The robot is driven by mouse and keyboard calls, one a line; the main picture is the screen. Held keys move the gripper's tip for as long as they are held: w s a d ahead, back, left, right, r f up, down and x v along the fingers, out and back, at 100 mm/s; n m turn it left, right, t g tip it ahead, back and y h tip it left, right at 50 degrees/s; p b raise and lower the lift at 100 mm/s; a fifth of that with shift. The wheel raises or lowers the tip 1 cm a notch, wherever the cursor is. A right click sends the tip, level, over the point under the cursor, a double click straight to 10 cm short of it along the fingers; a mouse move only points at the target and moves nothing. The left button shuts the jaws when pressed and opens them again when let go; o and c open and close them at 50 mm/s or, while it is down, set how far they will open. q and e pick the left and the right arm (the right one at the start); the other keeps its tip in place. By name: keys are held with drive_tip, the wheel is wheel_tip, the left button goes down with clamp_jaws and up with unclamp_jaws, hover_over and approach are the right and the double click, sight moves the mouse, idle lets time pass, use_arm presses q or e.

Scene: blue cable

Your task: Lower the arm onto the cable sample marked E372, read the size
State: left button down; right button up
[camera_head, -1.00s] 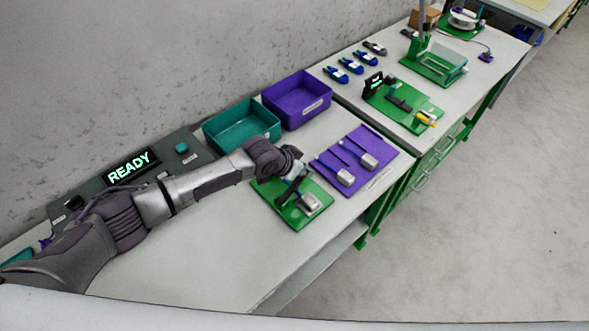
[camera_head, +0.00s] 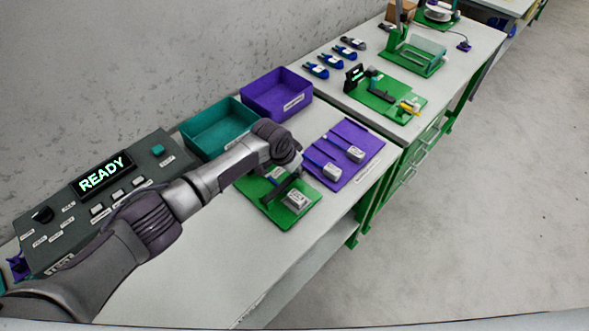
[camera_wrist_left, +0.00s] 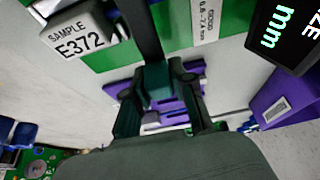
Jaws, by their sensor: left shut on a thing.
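The sample block marked E372 (camera_wrist_left: 82,36) shows at the upper left of the left wrist view. In the head view a grey block (camera_head: 297,200) sits on the green board (camera_head: 275,212). My left gripper (camera_head: 296,172) is above this board. In the wrist view it (camera_wrist_left: 160,88) is shut on the dark green grip (camera_wrist_left: 157,80) of a dark arm (camera_wrist_left: 141,28), which runs beside the sample block. The size display (camera_wrist_left: 285,35) shows only "mm" and part of a word; no number is in view. The cable is not distinguishable. My right gripper is not in view.
A purple board (camera_head: 365,167) with two grey blocks lies just right of the green board. Teal (camera_head: 205,145) and purple (camera_head: 285,108) bins stand behind. A console (camera_head: 55,222) reading READY is at the left. The bench front is clear.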

sight(287, 182)
use_arm(q)
drive_tip(key=shift+w+d+r, duration=0.15)
drive_tip(key=shift+d+r, duration=0.1)
drive_tip(key=c, duration=1.2)
unclamp_jaws()
drive_tip(key=shift+o, duration=1.2)
drive_tip(key=shift+w+d+f, duration=0.1)
drive_tip(key=shift+d+f, duration=0.05)
drive_tip(key=shift+f, duration=0.15)
drive_tip(key=shift+a, duration=0.25)
drive_tip(key=v, duration=1.2)
drive_tip(key=shift+d, duration=0.15)
